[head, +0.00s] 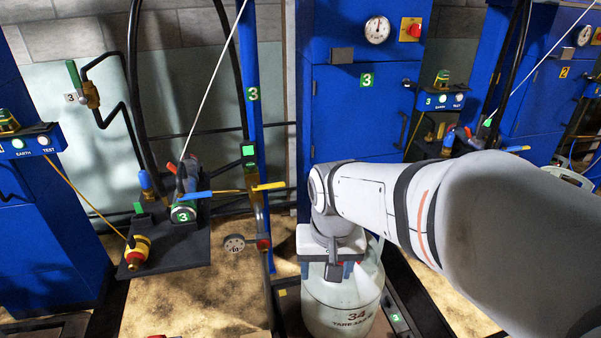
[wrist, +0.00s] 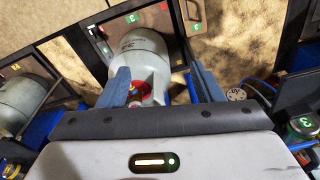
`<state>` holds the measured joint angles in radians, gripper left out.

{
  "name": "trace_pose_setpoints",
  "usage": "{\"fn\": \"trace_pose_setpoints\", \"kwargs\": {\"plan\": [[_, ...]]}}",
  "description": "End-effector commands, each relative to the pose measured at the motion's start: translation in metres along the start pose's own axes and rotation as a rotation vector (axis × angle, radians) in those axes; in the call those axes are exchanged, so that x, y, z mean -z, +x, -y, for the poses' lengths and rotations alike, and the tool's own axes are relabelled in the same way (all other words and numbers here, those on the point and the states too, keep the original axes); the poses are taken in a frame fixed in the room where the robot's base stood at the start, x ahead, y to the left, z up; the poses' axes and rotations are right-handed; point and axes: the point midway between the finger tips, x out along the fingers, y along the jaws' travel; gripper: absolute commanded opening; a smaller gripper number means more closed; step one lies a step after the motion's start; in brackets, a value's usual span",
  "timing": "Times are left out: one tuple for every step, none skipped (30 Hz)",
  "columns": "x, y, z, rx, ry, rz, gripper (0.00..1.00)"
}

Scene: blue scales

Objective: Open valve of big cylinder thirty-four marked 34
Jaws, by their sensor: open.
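The big pale grey cylinder (head: 328,318) marked 34 stands upright at the lower middle of the head view, on a dark framed scale. My gripper (head: 335,268) is over its top and hides the valve there. In the wrist view the cylinder (wrist: 140,45) shows between my fingers, with a red valve handwheel (wrist: 143,92) and a small brass part at its top. My gripper (wrist: 165,82) is open. The valve is near the left finger, with a wider gap to the right finger. I cannot tell whether a finger touches it.
Another grey cylinder (wrist: 22,102) stands at the left of the wrist view. A pipe with a yellow-handled valve (head: 268,187) and a gauge (head: 234,244) stand left of cylinder 34. A blue cabinet (head: 350,120) is behind.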

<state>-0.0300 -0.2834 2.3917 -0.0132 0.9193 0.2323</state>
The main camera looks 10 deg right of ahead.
Motion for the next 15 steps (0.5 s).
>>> {"fn": "trace_pose_setpoints", "kwargs": {"plan": [[0.021, 0.005, -0.001, -0.004, 0.083, 0.010, 0.64], [0.035, 0.007, -0.002, -0.006, 0.143, 0.014, 0.67], [0.054, 0.011, -0.005, -0.009, 0.230, 0.019, 0.70], [0.069, 0.014, -0.007, -0.012, 0.295, 0.023, 0.72], [0.084, 0.018, -0.009, -0.015, 0.363, 0.026, 0.75], [0.102, 0.023, -0.013, -0.019, 0.451, 0.031, 0.78], [0.117, 0.028, -0.016, -0.022, 0.518, 0.034, 0.79], [0.131, 0.034, -0.019, -0.026, 0.585, 0.038, 0.79], [0.149, 0.042, -0.025, -0.030, 0.673, 0.042, 0.79], [0.162, 0.049, -0.029, -0.034, 0.740, 0.045, 0.79], [0.176, 0.056, -0.033, -0.038, 0.805, 0.048, 0.79], [0.193, 0.066, -0.039, -0.043, 0.894, 0.051, 0.79], [0.205, 0.075, -0.044, -0.048, 0.960, 0.054, 0.79], [0.218, 0.084, -0.049, -0.052, 1.026, 0.056, 0.79], [0.234, 0.097, -0.057, -0.058, 1.113, 0.058, 0.79]]}}
